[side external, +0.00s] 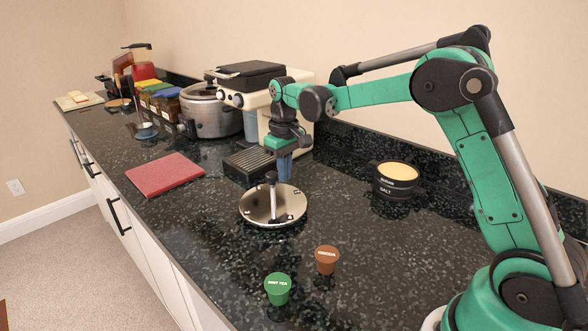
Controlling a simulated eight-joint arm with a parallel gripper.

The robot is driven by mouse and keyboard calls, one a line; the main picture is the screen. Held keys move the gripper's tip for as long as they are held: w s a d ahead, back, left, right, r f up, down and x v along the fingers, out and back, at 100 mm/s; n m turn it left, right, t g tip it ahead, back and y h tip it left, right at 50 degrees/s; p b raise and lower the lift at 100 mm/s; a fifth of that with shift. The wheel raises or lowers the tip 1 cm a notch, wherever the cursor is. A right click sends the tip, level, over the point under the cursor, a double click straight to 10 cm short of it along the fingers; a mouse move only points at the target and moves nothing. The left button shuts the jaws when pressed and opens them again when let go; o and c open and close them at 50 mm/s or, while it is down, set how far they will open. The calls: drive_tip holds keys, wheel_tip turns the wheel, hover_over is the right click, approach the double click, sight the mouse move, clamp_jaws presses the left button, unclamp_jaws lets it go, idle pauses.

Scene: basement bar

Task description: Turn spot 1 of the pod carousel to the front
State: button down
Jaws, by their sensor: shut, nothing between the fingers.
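The pod carousel (259,209) is a round, shiny metal disc on the dark counter, with a short upright post and knob (271,183) at its middle and small dark marks near its rim. I cannot read any spot numbers on it. My gripper (285,172) points down just behind and above the carousel, beside the top of the post. Its blue fingers are shut with nothing between them. Whether they touch the carousel or its post I cannot tell. A green mint tea pod (277,290) and a brown pod (327,260) stand on the counter in front of the carousel.
A cream coffee machine (262,100) with a drip tray (248,165) stands behind the carousel. A red mat (165,173) lies to the left. A dark round container labelled salt (393,190) stands to the right. A steel pot (211,115) stands farther back. The counter around the pods is mostly clear.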

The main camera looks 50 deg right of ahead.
drive_tip(key=shift+w+a, duration=0.1)
drive_tip(key=shift+w, duration=0.2)
drive_tip(key=shift+s+a, duration=0.1)
drive_tip(key=shift+a, duration=0.45)
idle(0.3)
drive_tip(key=shift+a, duration=0.45)
idle(0.3)
drive_tip(key=shift+s+a, duration=0.15)
drive_tip(key=shift+s, duration=0.1)
wheel_tip(320, 180, up, 6)
idle(0.6)
